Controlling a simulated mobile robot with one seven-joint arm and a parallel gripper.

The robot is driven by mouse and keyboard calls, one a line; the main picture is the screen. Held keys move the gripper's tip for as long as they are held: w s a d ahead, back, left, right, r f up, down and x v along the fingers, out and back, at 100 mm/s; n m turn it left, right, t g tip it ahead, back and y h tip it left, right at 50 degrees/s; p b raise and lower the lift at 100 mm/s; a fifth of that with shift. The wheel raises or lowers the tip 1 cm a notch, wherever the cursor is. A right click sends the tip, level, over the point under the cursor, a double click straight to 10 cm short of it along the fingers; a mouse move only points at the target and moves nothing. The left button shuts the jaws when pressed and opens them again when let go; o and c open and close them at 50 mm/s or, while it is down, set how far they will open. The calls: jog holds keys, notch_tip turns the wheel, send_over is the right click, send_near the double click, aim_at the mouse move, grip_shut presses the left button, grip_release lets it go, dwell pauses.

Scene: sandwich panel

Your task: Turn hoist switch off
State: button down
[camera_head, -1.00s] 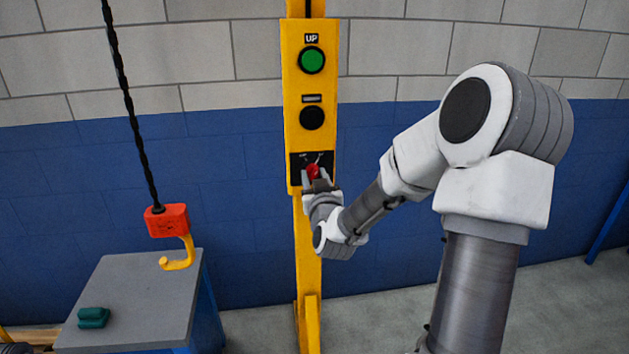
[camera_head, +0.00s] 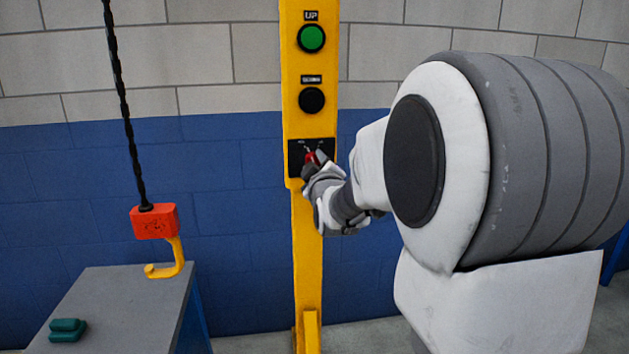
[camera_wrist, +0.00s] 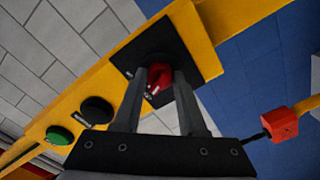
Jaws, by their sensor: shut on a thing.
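The hoist switch is a red knob (camera_head: 310,158) on a black plate (camera_head: 296,158) low on the yellow panel (camera_head: 292,75). The red knob also shows in the wrist view (camera_wrist: 158,76), between the two grey fingers. My gripper (camera_head: 314,163) is at the knob, its fingers shut on it; it also shows in the wrist view (camera_wrist: 164,84). The knob is partly hidden by the fingers. The plate's lettering is too small to read.
Above the switch are a black button (camera_head: 311,101) and a green button (camera_head: 311,38) marked UP. At left, a red hoist block (camera_head: 154,221) with a yellow hook (camera_head: 170,262) hangs over a grey table (camera_head: 125,300) bearing a green object (camera_head: 66,330).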

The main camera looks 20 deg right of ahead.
jog(key=shift+n+b, duration=0.95)
jog(key=shift+n, duration=0.05)
jog(key=shift+c, duration=2.3)
grip_release()
jog(key=shift+d, duration=0.1)
jog(key=shift+s, duration=0.1)
